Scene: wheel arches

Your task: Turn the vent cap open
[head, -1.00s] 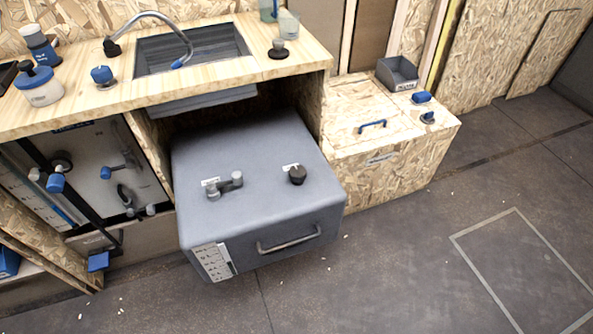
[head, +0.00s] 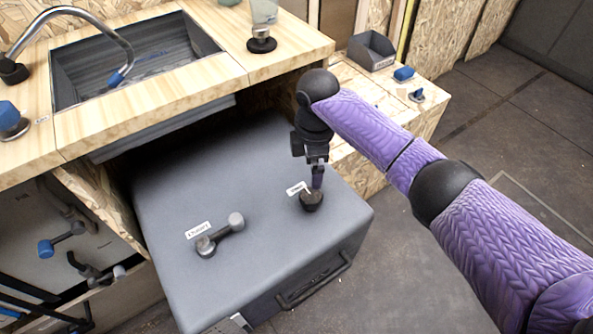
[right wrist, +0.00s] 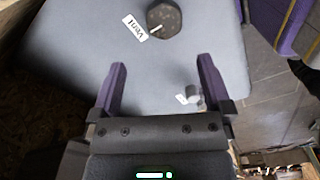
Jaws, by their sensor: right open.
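The vent cap (head: 312,201) is a small dark knob on the top of a grey tank (head: 170,185), next to a white label. In the right wrist view the vent cap (right wrist: 164,17) looks many-sided, with a short white mark, beside a label reading "Vent". My right gripper (head: 317,182) hangs just above the cap in the head view, partly overlapping it. In the right wrist view my right gripper (right wrist: 161,68) is open, its purple fingers spread with nothing between the tips. The cap lies beyond the fingertips there. My left gripper is not in view.
A grey lever fitting (head: 222,235) with its own label stands on the tank to the left. The wooden counter (head: 150,85) with a sink overhangs the tank's back. A tank handle (head: 315,282) is on the front. A low wooden box (head: 400,110) stands behind.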

